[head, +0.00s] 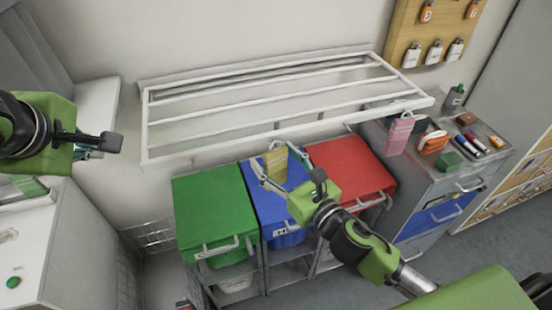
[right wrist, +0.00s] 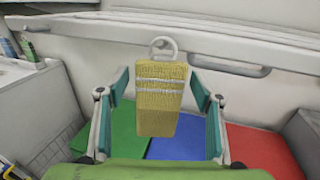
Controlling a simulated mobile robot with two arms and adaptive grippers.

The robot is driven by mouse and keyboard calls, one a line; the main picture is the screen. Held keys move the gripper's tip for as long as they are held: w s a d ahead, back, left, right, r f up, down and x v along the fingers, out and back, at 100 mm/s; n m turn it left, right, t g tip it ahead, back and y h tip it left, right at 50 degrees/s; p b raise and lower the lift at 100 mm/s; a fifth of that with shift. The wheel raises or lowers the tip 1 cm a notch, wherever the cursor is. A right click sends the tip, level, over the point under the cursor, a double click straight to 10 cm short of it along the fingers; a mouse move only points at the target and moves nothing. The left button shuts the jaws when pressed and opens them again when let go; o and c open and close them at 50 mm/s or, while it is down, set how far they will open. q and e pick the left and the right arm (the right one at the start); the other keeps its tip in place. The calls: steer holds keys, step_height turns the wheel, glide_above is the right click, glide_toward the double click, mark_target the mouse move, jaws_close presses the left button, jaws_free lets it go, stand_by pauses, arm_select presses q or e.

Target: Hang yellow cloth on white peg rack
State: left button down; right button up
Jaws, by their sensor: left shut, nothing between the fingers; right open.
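The yellow cloth (head: 275,163) hangs below the front edge of the white rack (head: 285,133). In the right wrist view the yellow cloth (right wrist: 160,97) hangs straight down with a pale ring (right wrist: 164,46) at its top, in front of the white rail (right wrist: 120,30). Whether the ring sits fully over a peg is hard to tell. My right gripper (head: 273,160) is open, its fingers apart on both sides of the cloth, with visible gaps in the right wrist view (right wrist: 160,88). My left gripper (head: 108,146) is shut and empty at the far left, away from the cloth.
Green (head: 213,205), blue (head: 266,190) and red (head: 350,165) bins stand below the rack. A pink cloth (head: 397,136) hangs at the rack's right end. A grey cabinet (head: 425,180) with bottles and small items stands to the right, under a wooden tag board (head: 405,20).

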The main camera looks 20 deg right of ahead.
steer(key=v, duration=1.2)
steer(key=s+d+f+m+g+h+b, duration=0.1)
steer(key=s+d+f+m+g+h, duration=0.15)
steer(key=f+m, duration=0.75)
steer(key=s+d+f+m+g+h+b, duration=0.1)
steer(key=d+f+m+g+b, duration=0.2)
steer(key=f, duration=1.5)
steer(key=s+d+f+m+g+h, duration=0.2)
steer(key=d+f+m, duration=0.3)
steer(key=f, duration=0.9)
steer(key=s+a+f+m+g+b, duration=0.1)
steer(key=s+f+m+g, duration=0.1)
steer(key=s+f+m, duration=0.5)
steer(key=s+a+f+m+g+b, duration=0.15)
steer(key=s+f, duration=0.25)
steer(key=f, duration=0.5)
steer(key=s+a+f+m+g, duration=0.1)
steer(key=s+f+m+g, duration=0.1)
steer(key=s+f+m, duration=0.3)
steer(key=s+a+f+m+g, duration=0.2)
steer(key=s+f+m, duration=0.3)
steer(key=s, duration=0.7)
steer(key=shift+s+f+g+b, duration=0.15)
steer(key=shift+f+g+b, duration=0.25)
steer(key=shift+f+g, duration=0.2)
steer(key=shift+m, duration=0.25)
